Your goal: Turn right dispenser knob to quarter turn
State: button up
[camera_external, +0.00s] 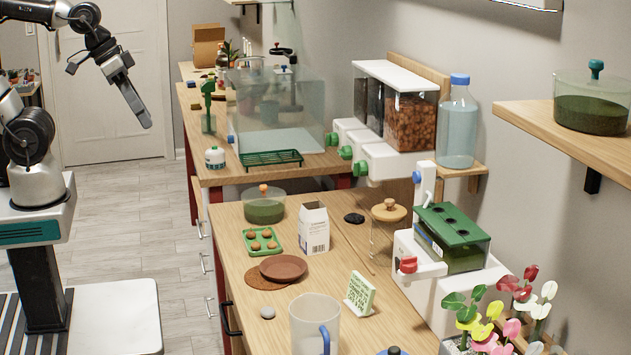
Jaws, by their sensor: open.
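A wall-mounted dispenser (397,72) with a white top stands at the back right of the counter. Its near bin holds brown pellets, and its other bins look dark. Three green knobs stick out from white spouts below the bins: the left knob (332,139), the middle knob (346,153) and the right knob (361,168). The exact angle of the right knob is too small to tell. My gripper (145,119) is open and empty, seen side-on at the upper left. It hangs in the air over the floor, far from the knobs and touching nothing.
A glass tank (277,108) and a green rack (271,158) stand left of the dispenser. A blue-capped bottle (458,122) is close on its right. A carton (314,229), a jar (264,206) and a saucer (283,267) occupy the near counter. The floor (155,215) between me and the counter is clear.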

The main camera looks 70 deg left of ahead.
jog(key=w+d+f+n+g+b, duration=0.1)
jog(key=w+d+f+n+b, duration=0.15)
jog(key=w+f, duration=0.5)
jog(key=m+t+b, duration=0.3)
jog(key=t+b, duration=0.2)
jog(key=t, duration=0.9)
send_near(360, 168)
jog(key=w, duration=0.8)
jog(key=shift+a, duration=0.45)
jog(key=c, duration=1.1)
jog(key=shift+o, duration=0.2)
jog(key=shift+f, duration=0.1)
